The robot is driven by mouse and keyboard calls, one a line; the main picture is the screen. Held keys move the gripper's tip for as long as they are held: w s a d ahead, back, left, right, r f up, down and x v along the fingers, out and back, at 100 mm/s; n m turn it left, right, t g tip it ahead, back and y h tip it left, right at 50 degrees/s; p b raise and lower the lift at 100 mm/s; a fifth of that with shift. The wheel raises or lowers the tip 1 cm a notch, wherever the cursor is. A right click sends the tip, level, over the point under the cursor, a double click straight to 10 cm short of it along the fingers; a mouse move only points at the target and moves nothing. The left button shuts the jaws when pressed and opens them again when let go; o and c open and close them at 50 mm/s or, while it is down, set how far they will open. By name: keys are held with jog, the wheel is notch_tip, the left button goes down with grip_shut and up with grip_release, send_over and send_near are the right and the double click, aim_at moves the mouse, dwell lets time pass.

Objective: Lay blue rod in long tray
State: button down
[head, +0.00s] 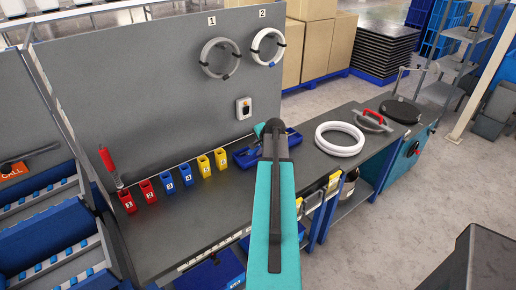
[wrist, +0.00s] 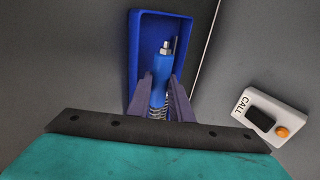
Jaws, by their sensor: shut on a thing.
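The blue rod (wrist: 160,82) has a metal tip and a spring near its lower end in the wrist view. My gripper (wrist: 162,86) is shut on it, one finger on each side. The rod lies lengthwise over the inside of the long blue tray (wrist: 138,40); whether it touches the tray floor I cannot tell. In the head view the long tray (head: 243,158) is on the grey bench, partly hidden behind my arm. The rod and fingertips are hidden there.
A white ring (head: 340,139) lies to the right. A call box (wrist: 270,115) is beside the tray in the wrist view. The grey back panel (head: 130,90) rises behind.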

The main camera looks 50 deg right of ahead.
jog(key=shift+f+b, duration=0.5)
jog(key=shift+f, duration=0.75)
jog(key=shift+s+a+f, duration=0.1)
jog(key=shift+a+f, duration=0.05)
jog(key=shift+f, duration=0.05)
jog(key=c, duration=1.6)
grip_release()
jog(key=shift+f, duration=0.1)
jog(key=shift+s, duration=0.1)
jog(key=shift+s+b, duration=0.1)
jog(key=shift+b, duration=0.2)
jog(key=shift+o, duration=0.4)
jog(key=b+v, duration=0.1)
jog(key=v, duration=0.6)
jog(key=w+b+v, duration=0.1)
jog(key=v, duration=0.6)
jog(key=shift+r+b, duration=0.3)
jog(key=shift+r, duration=0.05)
jog(key=shift+s, duration=0.1)
